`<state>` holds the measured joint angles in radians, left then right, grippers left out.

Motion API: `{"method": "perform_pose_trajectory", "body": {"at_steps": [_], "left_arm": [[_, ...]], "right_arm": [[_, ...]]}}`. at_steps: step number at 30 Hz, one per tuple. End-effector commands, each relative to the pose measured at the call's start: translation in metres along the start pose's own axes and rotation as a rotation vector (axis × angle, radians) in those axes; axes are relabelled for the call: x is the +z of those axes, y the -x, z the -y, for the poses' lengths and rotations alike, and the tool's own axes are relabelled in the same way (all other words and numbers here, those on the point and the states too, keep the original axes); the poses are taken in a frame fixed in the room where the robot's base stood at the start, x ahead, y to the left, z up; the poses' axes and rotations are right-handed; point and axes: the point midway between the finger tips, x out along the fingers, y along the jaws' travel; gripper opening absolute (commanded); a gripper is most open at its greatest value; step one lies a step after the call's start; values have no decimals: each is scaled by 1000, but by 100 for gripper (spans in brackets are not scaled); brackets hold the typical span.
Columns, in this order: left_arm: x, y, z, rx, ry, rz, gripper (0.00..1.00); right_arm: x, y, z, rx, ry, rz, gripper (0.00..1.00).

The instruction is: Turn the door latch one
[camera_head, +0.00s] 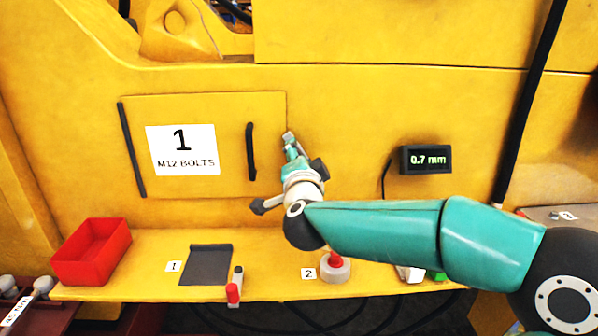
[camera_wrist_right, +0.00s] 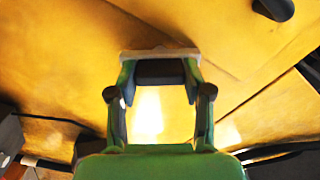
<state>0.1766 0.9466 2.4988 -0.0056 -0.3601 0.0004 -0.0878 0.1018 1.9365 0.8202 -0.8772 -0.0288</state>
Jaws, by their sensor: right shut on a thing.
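The door (camera_head: 215,180) is a yellow panel with a white label reading "1 M12 BOLTS" and looks shut. A black hinge strip runs along its left edge, and a black vertical handle (camera_head: 251,152) is near its right side. The latch (camera_head: 288,136) is a small grey piece at the door's right edge, mostly covered by my gripper. My right gripper (camera_head: 291,150) is shut on the latch. In the right wrist view the green fingers (camera_wrist_right: 160,80) close around a dark block with a light grey bar (camera_wrist_right: 160,53) across their tips. My left gripper is not in view.
A display (camera_head: 425,159) reading 0.7 mm is on the wall to the right.

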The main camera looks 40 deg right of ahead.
Motion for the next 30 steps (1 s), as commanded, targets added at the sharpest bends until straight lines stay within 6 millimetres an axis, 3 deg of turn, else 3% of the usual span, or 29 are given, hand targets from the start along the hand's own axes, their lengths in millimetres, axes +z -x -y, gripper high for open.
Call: {"method": "perform_pose_trajectory", "body": {"at_steps": [1, 12, 21, 30], "left_arm": [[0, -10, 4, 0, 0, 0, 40], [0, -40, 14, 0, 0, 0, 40], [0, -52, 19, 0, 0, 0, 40], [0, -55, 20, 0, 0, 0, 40]], "right_arm": [[2, 0, -5, 1, -46, -2, 15], [2, 0, -7, 4, -373, -3, 15], [2, 0, -6, 6, -536, -3, 15], [1, 0, -6, 9, -589, -3, 15]]}}
